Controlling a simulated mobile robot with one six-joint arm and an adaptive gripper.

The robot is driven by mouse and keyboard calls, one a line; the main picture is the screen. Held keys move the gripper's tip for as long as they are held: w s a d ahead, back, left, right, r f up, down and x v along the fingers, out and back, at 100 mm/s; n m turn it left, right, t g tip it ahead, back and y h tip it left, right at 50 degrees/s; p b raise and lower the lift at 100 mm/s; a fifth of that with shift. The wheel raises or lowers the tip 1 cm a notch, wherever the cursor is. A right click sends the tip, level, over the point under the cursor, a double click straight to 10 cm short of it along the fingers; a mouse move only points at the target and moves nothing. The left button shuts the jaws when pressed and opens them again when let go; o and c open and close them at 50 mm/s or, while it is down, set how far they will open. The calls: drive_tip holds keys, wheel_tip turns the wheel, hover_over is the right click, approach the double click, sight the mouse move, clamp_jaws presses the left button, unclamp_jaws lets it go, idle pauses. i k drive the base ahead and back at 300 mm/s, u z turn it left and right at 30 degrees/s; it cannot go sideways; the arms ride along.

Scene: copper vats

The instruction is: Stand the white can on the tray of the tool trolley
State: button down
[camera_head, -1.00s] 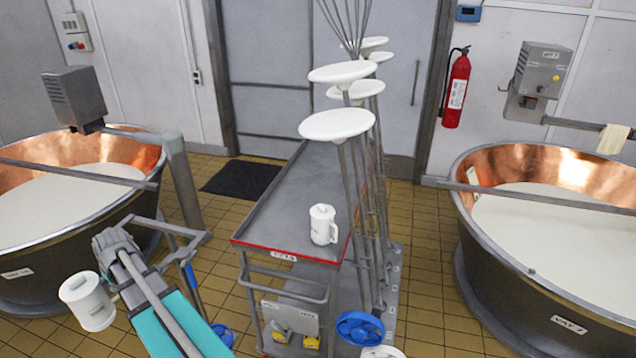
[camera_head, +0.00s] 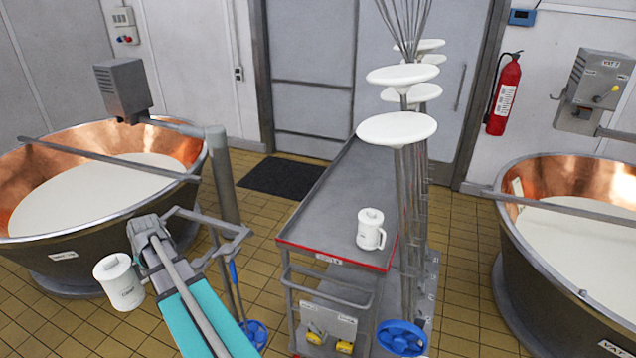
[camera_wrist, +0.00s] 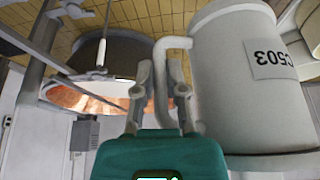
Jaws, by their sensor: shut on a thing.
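A white can (camera_head: 119,282) with a lid and side handle hangs off the floor at the lower left of the head view, left of the trolley. In the wrist view the can (camera_wrist: 245,85) is large at the right, with a label reading C503. My gripper (camera_wrist: 160,88) is shut on its handle. The fingertips are hard to make out in the head view. The tool trolley's grey tray (camera_head: 325,215) has a red front edge and lies right of my arm. A second white can (camera_head: 371,230) stands upright near the tray's front right corner.
Tall tools with white discs (camera_head: 397,128) stand along the trolley's right side. A copper vat (camera_head: 100,235) stands at the left and another (camera_head: 560,265) at the right. The tray's middle and left are clear. A blue-handled pole (camera_head: 235,285) stands between my arm and trolley.

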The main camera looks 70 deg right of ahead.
sight(326, 233)
drive_tip(key=u, duration=0.1)
drive_tip(key=i, duration=1.1)
drive_tip(key=z, duration=2.6)
